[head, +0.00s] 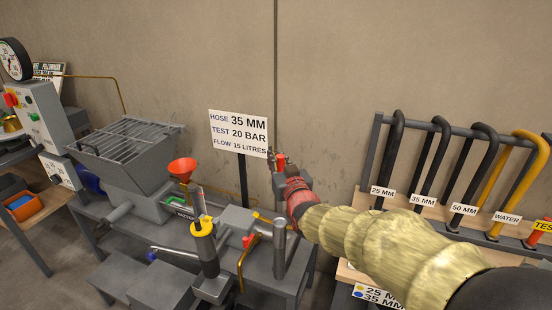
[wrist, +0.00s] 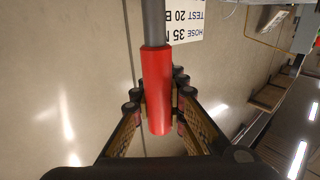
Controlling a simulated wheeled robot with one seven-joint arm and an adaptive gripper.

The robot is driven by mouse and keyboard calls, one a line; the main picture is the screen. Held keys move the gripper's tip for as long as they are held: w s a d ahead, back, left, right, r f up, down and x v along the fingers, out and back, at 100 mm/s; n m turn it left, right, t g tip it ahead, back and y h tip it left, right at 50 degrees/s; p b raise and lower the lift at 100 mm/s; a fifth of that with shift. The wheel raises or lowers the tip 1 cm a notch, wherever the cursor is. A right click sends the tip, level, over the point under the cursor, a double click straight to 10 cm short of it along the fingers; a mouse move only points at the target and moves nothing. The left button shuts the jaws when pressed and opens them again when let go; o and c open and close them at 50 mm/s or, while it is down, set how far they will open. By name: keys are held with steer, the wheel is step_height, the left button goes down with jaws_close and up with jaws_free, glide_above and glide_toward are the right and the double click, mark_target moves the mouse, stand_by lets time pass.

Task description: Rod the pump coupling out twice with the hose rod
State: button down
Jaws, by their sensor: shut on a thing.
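My gripper (head: 277,162) is at the end of my tan-sleeved arm, raised above the right end of the pump bench. In the wrist view my gripper (wrist: 160,95) is shut on the red handle (wrist: 156,90) of the hose rod; its grey shaft (wrist: 153,22) runs out to the top of the picture. In the head view only a small red bit of the handle (head: 281,160) shows. The pump (head: 137,182) stands on the bench, with a yellow-collared upright pipe (head: 207,250) at its front. I cannot tell which fitting is the coupling. The rod's tip is hidden.
A sign (head: 239,133) reading HOSE 35 MM, TEST 20 BAR, FLOW 15 LITRES stands behind the bench. A grey upright cylinder (head: 280,250) is below my gripper. An orange funnel (head: 182,168) stands by the hopper. A rack (head: 366,150) of labelled hoses is at right.

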steer(key=shift+r, duration=0.1)
steer(key=shift+r+p, duration=0.85)
steer(key=shift+r, duration=2.1)
